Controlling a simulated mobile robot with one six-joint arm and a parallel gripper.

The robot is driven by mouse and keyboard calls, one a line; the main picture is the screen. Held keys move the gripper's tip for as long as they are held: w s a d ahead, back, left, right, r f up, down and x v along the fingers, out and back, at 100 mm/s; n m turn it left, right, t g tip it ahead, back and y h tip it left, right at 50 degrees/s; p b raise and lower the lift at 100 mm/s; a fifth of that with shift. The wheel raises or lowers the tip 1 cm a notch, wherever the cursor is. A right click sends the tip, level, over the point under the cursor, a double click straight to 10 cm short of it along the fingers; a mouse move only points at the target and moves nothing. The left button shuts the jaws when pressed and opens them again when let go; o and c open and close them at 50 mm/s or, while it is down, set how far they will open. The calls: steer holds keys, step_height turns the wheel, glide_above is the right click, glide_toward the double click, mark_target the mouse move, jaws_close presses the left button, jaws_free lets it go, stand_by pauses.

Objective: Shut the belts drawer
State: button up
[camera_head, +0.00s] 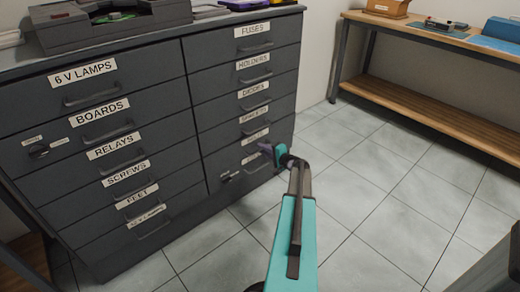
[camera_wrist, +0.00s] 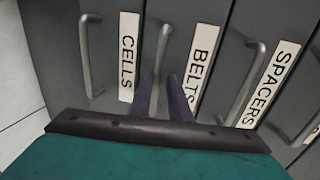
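The belts drawer shows in the wrist view with its white BELTS label (camera_wrist: 204,58) and a grey bar handle (camera_wrist: 162,48). Its front looks about level with its neighbours; I cannot tell whether a small gap remains. In the head view it is low in the right column of the dark cabinet (camera_head: 150,120), its label (camera_head: 255,136) partly beside my gripper. My gripper (camera_wrist: 162,78) has its two dark purple fingers apart, with the belts handle between or just beyond them. It also shows in the head view (camera_head: 271,150) close in front of the lower right drawers.
The CELLS drawer (camera_wrist: 110,75) and SPACERS drawer (camera_wrist: 262,90), with handles, flank the belts drawer. A wooden bench (camera_head: 440,105) stands at the back right. Tiled floor (camera_head: 375,190) is clear right of the cabinet. A grey tray (camera_head: 110,30) is on the cabinet top.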

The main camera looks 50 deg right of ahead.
steer(key=p+v, duration=0.1)
steer(key=v, duration=1)
steer(key=shift+s+f+p, duration=0.15)
steer(key=shift+s+p, duration=0.2)
steer(key=shift+s, duration=0.1)
steer(key=shift+c, duration=0.4)
jaws_close()
steer(key=a+r+m+t+b, duration=0.1)
steer(key=a+m+b, duration=0.3)
steer(key=m, duration=0.5)
steer(key=a+r+m+t+b, duration=0.1)
steer(key=a+r+m+b, duration=0.3)
steer(key=m, duration=0.5)
steer(key=shift+a+b, duration=0.3)
steer(key=shift+a, duration=0.45)
